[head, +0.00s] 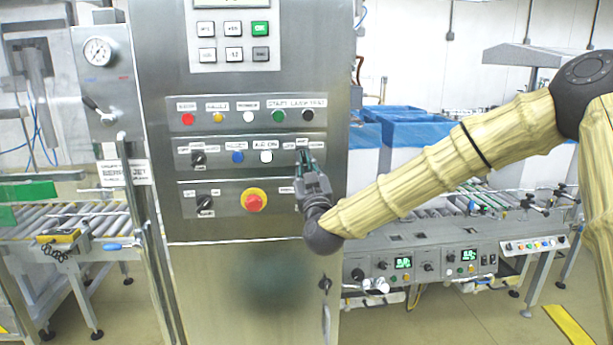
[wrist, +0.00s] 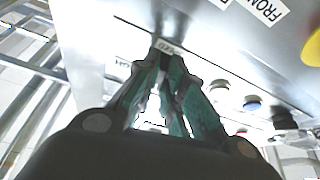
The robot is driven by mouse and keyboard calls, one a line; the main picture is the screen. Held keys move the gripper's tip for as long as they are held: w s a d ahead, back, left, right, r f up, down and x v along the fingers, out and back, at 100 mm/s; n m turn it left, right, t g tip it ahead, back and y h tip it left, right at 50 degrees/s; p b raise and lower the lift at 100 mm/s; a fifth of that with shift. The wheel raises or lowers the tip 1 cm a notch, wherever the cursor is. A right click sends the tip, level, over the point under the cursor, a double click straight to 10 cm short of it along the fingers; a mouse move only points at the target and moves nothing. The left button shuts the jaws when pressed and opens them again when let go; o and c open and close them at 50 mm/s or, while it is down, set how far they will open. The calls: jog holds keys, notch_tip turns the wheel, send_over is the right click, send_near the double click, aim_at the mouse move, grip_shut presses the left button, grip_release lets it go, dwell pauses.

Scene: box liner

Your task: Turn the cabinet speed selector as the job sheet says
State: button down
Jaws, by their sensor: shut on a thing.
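The steel cabinet (head: 255,285) stands upright in the middle of the head view, with rows of buttons and switches on its front. My gripper (head: 304,160) reaches up from below to the right end of the second row. Its fingers are closed at the panel there, and they hide the knob they hold, so its pointer cannot be read. In the wrist view my gripper (wrist: 166,52) has its fingertips together beside a small label on the panel, too blurred to read surely. A black selector knob (head: 198,159) sits at the left end of the same row. No job sheet is readable.
A red emergency stop (head: 254,201) on a yellow ring is just left of my gripper. Another black knob (head: 205,203) is further left. A row of coloured buttons (head: 248,117) lies above. Roller conveyors (head: 420,225) flank the cabinet, and open floor lies in front.

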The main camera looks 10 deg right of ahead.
jog(key=shift+w+r+m+h+b, duration=0.1)
jog(key=shift+r+m+h+b, duration=0.25)
jog(key=shift+m, duration=0.3)
jog(key=shift+r+m+h+b, duration=0.25)
jog(key=shift+m+h, duration=0.2)
jog(key=shift+m, duration=0.2)
jog(key=c, duration=1.5)
grip_release()
jog(key=shift+w+f, duration=0.15)
jog(key=shift+f, duration=0.25)
jog(key=shift+s+a+f, duration=0.1)
jog(key=shift+s, duration=0.1)
jog(key=shift+s+f, duration=0.15)
jog(key=shift+s, duration=0.15)
jog(key=v, duration=1.1)
